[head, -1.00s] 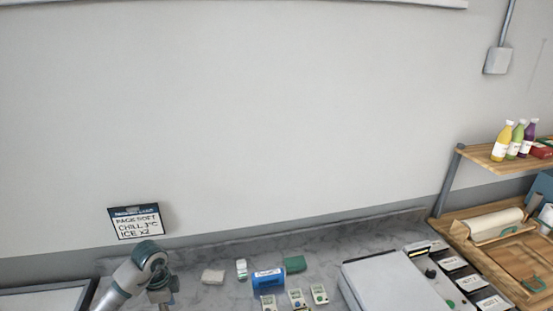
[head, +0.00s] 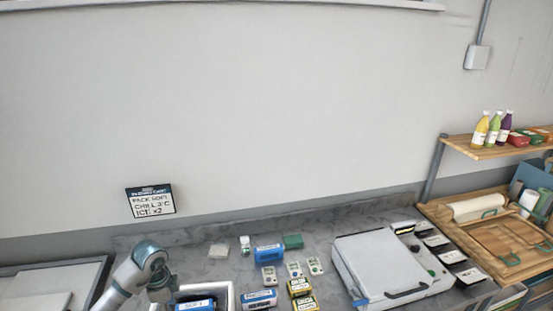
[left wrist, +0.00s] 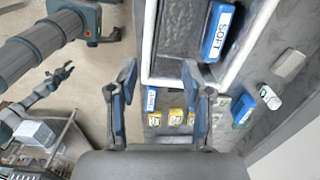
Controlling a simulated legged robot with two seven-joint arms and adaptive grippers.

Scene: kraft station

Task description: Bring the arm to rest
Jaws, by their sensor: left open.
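My left arm comes in at the lower left of the head view, its wrist bent downward by the white-rimmed box (head: 233,292). In the left wrist view my left gripper (left wrist: 158,78) has its two blue-grey fingers wide apart with nothing between them. Beyond the fingers, the box's white rim (left wrist: 150,40) shows, with a blue pack marked SOFT (left wrist: 218,30) inside. The pack also shows in the head view (head: 196,304). Another gripper, apparently my right one (left wrist: 58,76), is small at the left of the wrist view; its jaw state is unclear.
Blue packs (head: 268,253), yellow-labelled packs (head: 300,287) and small white items (head: 293,269) lie right of the box. A white lidded case (head: 380,262) stands farther right. A wooden shelf with bottles (head: 481,129) is at the right. A sign (head: 151,202) stands behind.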

